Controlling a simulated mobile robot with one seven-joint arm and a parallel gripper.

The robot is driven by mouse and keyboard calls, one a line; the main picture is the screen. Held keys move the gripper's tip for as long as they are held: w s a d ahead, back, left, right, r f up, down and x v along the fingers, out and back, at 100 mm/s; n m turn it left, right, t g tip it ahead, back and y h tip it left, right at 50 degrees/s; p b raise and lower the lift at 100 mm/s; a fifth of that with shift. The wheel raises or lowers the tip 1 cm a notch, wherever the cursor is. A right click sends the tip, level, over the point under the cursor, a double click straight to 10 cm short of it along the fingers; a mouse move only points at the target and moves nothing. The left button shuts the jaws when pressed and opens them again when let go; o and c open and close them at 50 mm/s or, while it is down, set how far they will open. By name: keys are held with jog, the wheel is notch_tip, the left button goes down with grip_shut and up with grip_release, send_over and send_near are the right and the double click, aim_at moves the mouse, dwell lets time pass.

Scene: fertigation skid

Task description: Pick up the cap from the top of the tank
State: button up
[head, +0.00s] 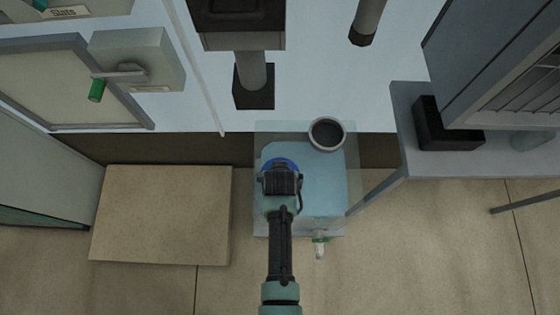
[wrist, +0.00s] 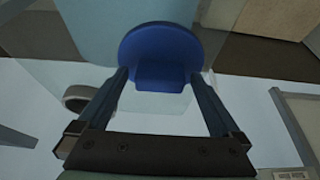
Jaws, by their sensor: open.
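The tank (head: 325,190) is a pale blue translucent box below my arm in the head view. The cap (head: 280,162) is a blue disc on top of it, mostly hidden by my gripper (head: 281,185). In the wrist view the cap (wrist: 158,42) shows as a round blue disc with a raised block-shaped grip. My gripper (wrist: 158,76) is open there, one finger on each side of the raised grip. Gaps show between the fingers and the grip, and I see no clear contact.
A round dark opening with a pale rim (head: 327,134) lies by the tank's back right corner. A small tap (head: 319,247) sticks out at the tank's front. A grey bench (head: 408,165) stands at right, and a beige board (head: 165,214) lies at left.

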jog(key=shift+w+f, duration=0.1)
jog(key=shift+f, duration=0.1)
jog(key=shift+c, duration=0.3)
jog(key=c, duration=1.4)
jog(key=shift+r, duration=0.15)
